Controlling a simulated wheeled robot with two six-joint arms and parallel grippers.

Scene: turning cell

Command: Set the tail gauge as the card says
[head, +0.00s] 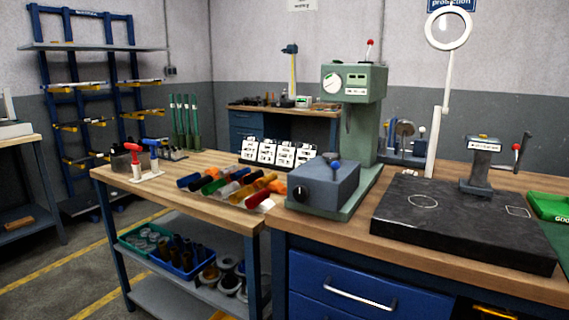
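White cards (275,153) with dark print stand in a row at the back of the wooden bench; the print is too small to read. A grey block-like device (481,170) with a small label and a red-knobbed lever stands on a black stone plate (400,220). A green machine (352,85) with a round dial and a red-tipped lever stands left of the plate. I cannot tell which of these is the tail gauge, or read its setting. Neither of my grippers is in view.
A grey box (322,187) with a blue knob sits at the green machine's front. Coloured handles (230,184) lie in a group on the left bench. A green tray (550,206) is at the right edge. A white ring lamp (448,27) rises behind the plate.

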